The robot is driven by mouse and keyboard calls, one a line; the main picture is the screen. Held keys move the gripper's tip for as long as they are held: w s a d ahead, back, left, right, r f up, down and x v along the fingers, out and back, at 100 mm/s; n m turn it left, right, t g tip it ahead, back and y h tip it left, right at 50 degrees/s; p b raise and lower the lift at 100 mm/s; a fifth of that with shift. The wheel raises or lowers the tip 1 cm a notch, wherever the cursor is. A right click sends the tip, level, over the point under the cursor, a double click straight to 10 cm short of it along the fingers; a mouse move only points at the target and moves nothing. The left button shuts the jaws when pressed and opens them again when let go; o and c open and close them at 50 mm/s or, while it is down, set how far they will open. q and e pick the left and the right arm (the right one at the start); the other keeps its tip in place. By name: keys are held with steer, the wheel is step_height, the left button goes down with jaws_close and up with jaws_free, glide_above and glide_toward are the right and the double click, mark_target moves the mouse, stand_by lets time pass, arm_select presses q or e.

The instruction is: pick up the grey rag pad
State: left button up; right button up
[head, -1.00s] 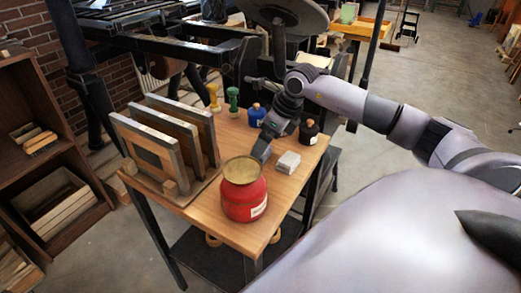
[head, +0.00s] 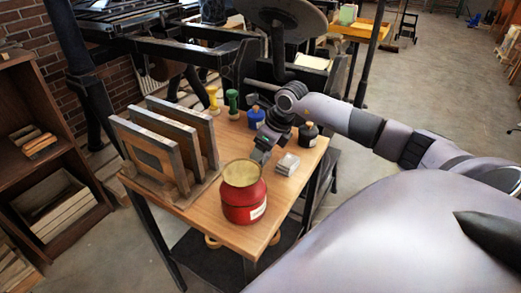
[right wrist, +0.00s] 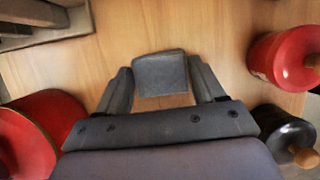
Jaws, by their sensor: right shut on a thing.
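The grey rag pad (right wrist: 160,73) is a small dark grey block in the right wrist view. It sits between the two fingers of my right gripper (right wrist: 161,88), which are shut on its sides. Wood tabletop shows around it. In the head view my right gripper (head: 262,153) reaches down behind the red jar (head: 243,193). The pad in its fingers is hard to make out there, and I cannot tell whether it touches the table. My left gripper is not in view.
A light grey stack (head: 287,163) lies right of the gripper. A rack of upright frames (head: 165,145) fills the table's left side. Some bare tabletop (head: 218,222) shows at the front.

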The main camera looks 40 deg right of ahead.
step_height(320, 180, up, 20)
steer(key=shift+r+p, duration=0.1)
steer(key=shift+p, duration=0.25)
stand_by(0.5)
steer(key=shift+o, duration=0.5)
steer(key=shift+c, duration=0.7)
